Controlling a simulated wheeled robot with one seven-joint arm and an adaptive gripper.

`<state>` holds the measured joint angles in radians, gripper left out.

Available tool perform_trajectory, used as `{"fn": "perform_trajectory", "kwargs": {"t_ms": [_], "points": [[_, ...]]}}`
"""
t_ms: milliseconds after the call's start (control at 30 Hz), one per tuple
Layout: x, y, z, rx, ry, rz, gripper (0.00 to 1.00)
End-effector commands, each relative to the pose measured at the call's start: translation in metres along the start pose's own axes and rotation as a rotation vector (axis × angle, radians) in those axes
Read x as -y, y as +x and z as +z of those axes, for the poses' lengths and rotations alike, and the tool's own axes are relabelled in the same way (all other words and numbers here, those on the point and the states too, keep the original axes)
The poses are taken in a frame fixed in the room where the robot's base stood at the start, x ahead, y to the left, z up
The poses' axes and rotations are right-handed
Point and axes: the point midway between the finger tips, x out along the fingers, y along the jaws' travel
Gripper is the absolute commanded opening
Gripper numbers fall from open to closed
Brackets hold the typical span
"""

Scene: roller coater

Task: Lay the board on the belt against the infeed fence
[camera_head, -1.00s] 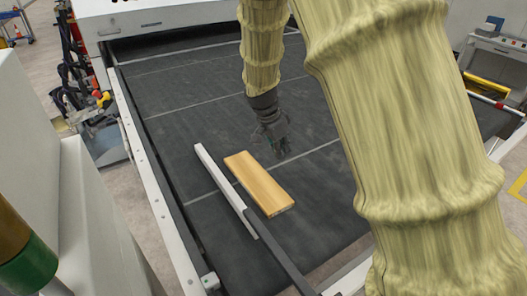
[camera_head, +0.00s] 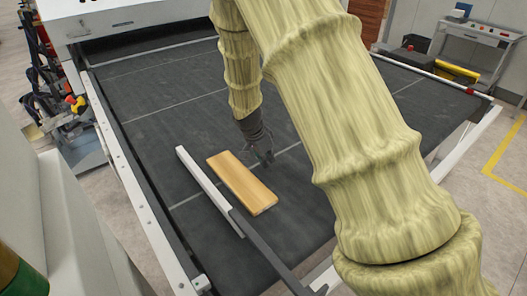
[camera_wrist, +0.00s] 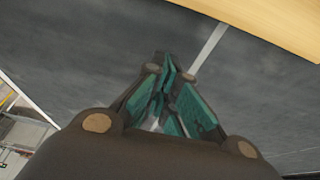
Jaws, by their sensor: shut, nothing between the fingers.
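The board (camera_head: 241,184) is a flat, light wooden plank lying on the dark belt (camera_head: 168,118). Its long side runs nearly parallel to the white infeed fence (camera_head: 208,191), just right of it. A narrow strip of dark belt seems to show between them, wider toward the near end. My gripper (camera_head: 266,163) is shut and empty, just right of the board's far half and apart from it. In the wrist view the closed green-padded fingers (camera_wrist: 166,97) are over bare belt, and the board (camera_wrist: 270,22) crosses the upper right corner.
A dark bar (camera_head: 270,251) runs from the fence toward the near edge. The white machine housing (camera_head: 130,18) stands at the belt's far end. The belt's left side has a white rail (camera_head: 128,180). Bare belt lies beyond the board. A control desk (camera_head: 474,45) stands at the far right.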

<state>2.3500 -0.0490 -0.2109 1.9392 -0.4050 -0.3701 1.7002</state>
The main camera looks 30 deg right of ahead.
Motion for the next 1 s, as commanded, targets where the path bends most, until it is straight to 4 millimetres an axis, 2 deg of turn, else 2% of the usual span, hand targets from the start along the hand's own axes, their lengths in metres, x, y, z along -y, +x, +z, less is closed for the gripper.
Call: {"fn": "perform_trajectory", "kwargs": {"t_ms": [100, 133, 300, 500, 867, 1000], "points": [[0.001, 0.013, 0.0, 0.001, -0.002, 0.003, 0.0], [0.001, 0.006, 0.006, 0.001, -0.004, 0.001, 0.0], [0.001, 0.0, 0.026, 0.001, -0.003, 0.001, 0.0], [0.002, -0.002, 0.038, 0.001, -0.003, -0.001, 0.0], [0.001, -0.002, 0.039, 0.001, -0.002, 0.0, 0.0], [-0.006, 0.001, 0.035, 0.001, 0.014, 0.006, 0.0]]}}
